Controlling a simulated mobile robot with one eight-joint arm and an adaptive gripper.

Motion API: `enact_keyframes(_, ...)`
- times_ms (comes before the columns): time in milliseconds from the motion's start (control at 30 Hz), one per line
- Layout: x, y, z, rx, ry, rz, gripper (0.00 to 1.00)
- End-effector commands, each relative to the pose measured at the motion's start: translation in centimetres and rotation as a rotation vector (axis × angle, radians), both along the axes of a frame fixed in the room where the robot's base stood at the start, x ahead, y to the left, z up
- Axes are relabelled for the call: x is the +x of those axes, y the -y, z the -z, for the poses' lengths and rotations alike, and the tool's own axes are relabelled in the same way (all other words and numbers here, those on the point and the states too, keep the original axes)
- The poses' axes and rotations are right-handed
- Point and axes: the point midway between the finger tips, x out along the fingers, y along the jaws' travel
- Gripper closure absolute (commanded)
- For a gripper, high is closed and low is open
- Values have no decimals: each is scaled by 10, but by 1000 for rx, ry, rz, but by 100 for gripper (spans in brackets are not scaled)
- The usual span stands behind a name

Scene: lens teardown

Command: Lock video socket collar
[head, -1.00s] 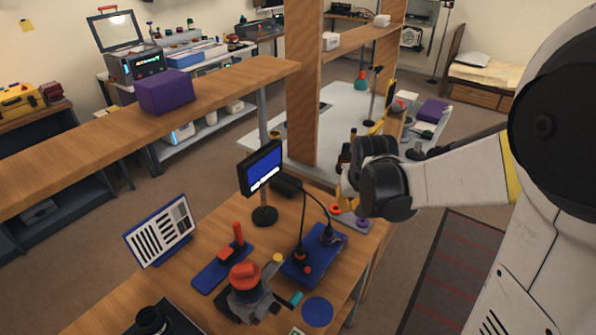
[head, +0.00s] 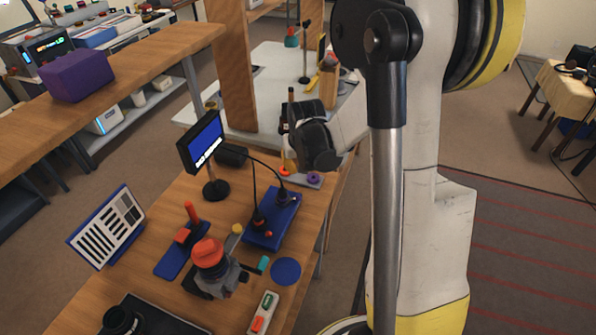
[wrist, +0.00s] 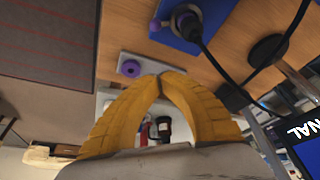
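A blue board (head: 270,226) with two dark cable connectors lies on the wooden bench. The near connector (head: 259,220) has a red-orange part beside it; the far connector (head: 283,194) stands close to the board's far end. Black cables rise from both. In the wrist view, part of the blue board (wrist: 200,22) shows at the top, with one dark connector (wrist: 188,22) and a purple knob (wrist: 155,25). Which part is the socket collar is not clear. My gripper (wrist: 161,76) has its yellow fingertips together with nothing visible between them. It is above the bench's far right end, apart from the board.
A monitor (head: 202,143) stands left of the board. A red-capped device (head: 210,255), a blue disc (head: 286,271) and a striped panel (head: 106,227) are nearer.

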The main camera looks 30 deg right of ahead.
Motion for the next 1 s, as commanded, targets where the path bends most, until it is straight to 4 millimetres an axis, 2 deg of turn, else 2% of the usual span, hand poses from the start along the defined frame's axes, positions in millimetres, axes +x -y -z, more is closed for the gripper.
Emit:
enact_keyframes(33, 4, 1, 15, 0, 0, 0, 100)
enact_keyframes(300, 23, 8, 69, 0, 0, 0, 100)
enact_keyframes(400, 5, 2, 69, 0, 0, 0, 100)
enact_keyframes(600, -12, -4, 71, 0, 0, 0, 100)
enact_keyframes(1000, -16, -5, 70, 0, 0, 0, 100)
